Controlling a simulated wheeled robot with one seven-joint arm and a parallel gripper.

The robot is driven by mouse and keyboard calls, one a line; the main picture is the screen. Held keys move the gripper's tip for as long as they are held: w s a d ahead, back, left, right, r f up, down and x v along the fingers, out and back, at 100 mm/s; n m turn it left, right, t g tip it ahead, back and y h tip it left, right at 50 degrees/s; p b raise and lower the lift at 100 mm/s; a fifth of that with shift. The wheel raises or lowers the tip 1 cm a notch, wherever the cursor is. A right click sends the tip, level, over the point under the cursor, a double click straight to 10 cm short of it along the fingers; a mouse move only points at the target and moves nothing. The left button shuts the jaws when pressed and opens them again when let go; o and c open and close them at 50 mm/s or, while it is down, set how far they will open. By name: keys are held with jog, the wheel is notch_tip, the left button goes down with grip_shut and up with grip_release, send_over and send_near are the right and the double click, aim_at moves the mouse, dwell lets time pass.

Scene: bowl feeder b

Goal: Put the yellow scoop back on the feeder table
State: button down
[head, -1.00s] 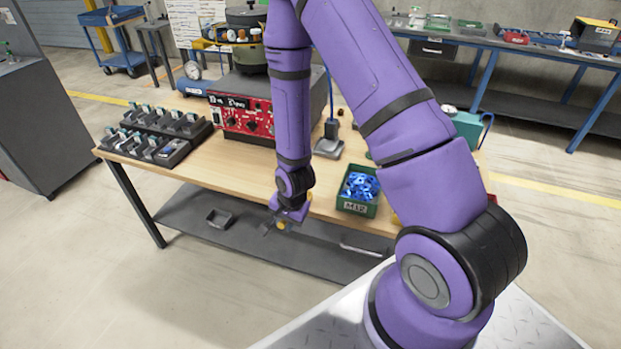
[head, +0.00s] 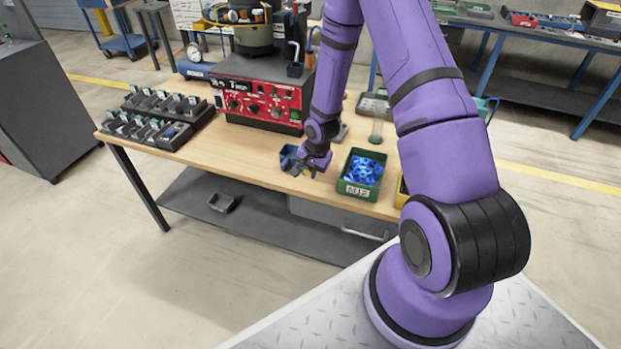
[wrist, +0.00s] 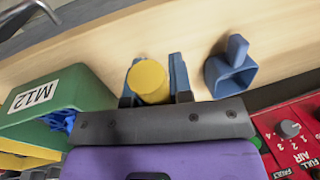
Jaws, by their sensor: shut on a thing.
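My gripper (head: 314,166) is at the front part of the feeder table (head: 240,160), just left of the green M12 bin. In the wrist view, my gripper (wrist: 156,78) has its blue fingers closed on the yellow scoop (wrist: 149,82). Only a rounded yellow end of the scoop shows; the rest is hidden. The tabletop lies beyond the fingers in that view. I cannot tell whether the scoop touches it.
A blue scoop (wrist: 232,72) stands on the table close beside my gripper. The green M12 bin (head: 358,190) holds blue parts, with a yellow bin (head: 402,188) to its right. A red control box (head: 258,104) stands behind. Bare tabletop lies to the left.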

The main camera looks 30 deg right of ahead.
aim_at(308, 186)
jog(key=shift+f, duration=1.75)
jog(key=c, duration=1)
grip_release()
jog(key=shift+f, duration=0.1)
